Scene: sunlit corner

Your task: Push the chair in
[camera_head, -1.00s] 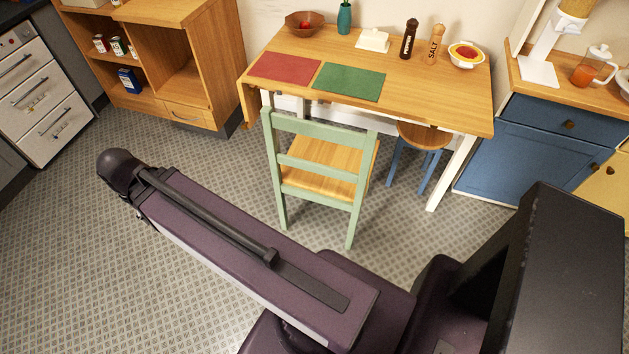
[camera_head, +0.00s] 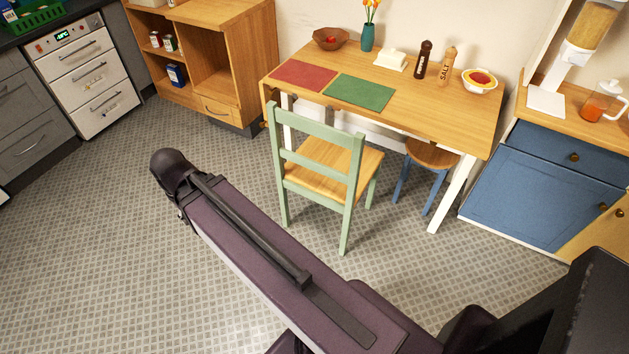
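A chair with a pale green frame (camera_head: 317,152) and a light wooden seat (camera_head: 329,178) stands upright on the floor in front of the table. Its backrest is towards me and the chair is turned slightly to the table's front edge. Much of the seat shows clear of the tabletop. The wooden table (camera_head: 430,117) has white legs and stands against the wall. My purple arm reaches from the bottom of the view towards the left, in front of the chair, with a gap of floor between them. My gripper cannot be made out in this view.
A blue stool with a wooden seat (camera_head: 432,154) stands partly under the table, right of the chair. A wooden shelf unit (camera_head: 217,73) is at the left and a blue cabinet (camera_head: 531,190) at the right. The patterned floor (camera_head: 90,240) is open at the left.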

